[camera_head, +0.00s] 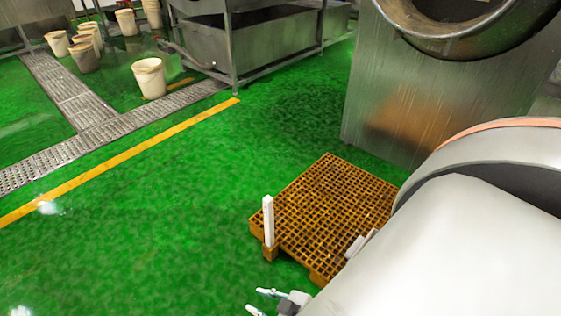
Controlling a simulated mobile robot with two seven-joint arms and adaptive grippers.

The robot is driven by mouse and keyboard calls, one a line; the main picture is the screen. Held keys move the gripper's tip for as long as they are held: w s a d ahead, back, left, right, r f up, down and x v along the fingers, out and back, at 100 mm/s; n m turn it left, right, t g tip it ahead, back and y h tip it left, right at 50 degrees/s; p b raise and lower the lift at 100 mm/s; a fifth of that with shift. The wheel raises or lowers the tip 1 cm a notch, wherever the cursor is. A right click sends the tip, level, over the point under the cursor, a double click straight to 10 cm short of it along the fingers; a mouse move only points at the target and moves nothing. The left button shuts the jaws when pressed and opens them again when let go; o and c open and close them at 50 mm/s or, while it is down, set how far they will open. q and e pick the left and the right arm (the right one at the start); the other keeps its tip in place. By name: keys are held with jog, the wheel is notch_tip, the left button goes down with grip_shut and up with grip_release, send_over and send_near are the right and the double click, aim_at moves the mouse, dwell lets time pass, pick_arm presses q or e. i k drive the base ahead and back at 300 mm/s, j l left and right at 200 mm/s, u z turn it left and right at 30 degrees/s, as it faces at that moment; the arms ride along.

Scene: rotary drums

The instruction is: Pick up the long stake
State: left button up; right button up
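A long white stake (268,218) stands upright at the near left corner of the orange-brown grid pallet (325,200). My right gripper (260,301) is at the bottom edge of the view, below the stake in the picture and apart from it. Its two fingers point left and are spread, with nothing seen between them. The gripper is partly cut off by the frame edge. My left gripper is not in view.
A pale, short object (355,246) shows at the pallet's right edge, partly hidden by my large white arm. A steel machine (415,95) with a round opening stands behind the pallet. Buckets (149,78) and a steel tank (255,45) are far back. Green floor left of the pallet is clear.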

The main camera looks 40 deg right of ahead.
aim_at(268, 202)
jog(key=i+z, duration=0.25)
jog(key=z, duration=0.2)
jog(key=i+z, duration=0.3)
jog(key=z, duration=0.15)
jog(key=i+j+z, duration=0.1)
jog(key=i+z, duration=0.15)
jog(key=z, duration=0.2)
jog(key=i+z, duration=0.25)
jog(key=z, duration=0.15)
jog(key=i+j+z, duration=0.2)
jog(key=z, duration=0.15)
